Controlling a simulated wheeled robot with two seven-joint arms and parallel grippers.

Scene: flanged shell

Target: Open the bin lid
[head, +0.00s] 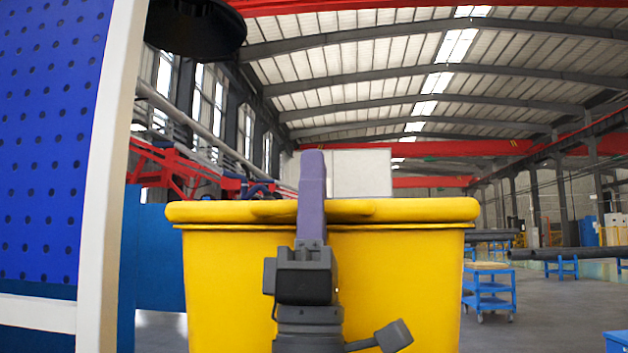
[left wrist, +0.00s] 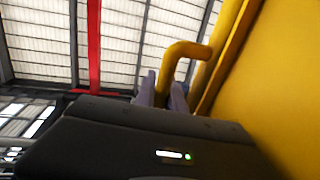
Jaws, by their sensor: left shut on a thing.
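The yellow bin (head: 225,290) stands in front of me in the head view. Its yellow lid (head: 420,210) lies level across the top and looks closed. My left gripper (head: 312,165) is upright at the front of the bin, its purple fingers reaching above the lid's edge. In the left wrist view, a curved yellow handle (left wrist: 185,49) runs along the lid's edge and its bent end passes between the fingers (left wrist: 163,92). The left gripper is shut on this handle. The far finger is hidden in the head view. My right gripper is in neither view.
A blue perforated panel with a pale frame (head: 102,170) stands close on the left. A blue cart (head: 488,290) stands farther back on the right, near a long dark pipe (head: 585,254) on blue stands. Open floor lies right of the bin.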

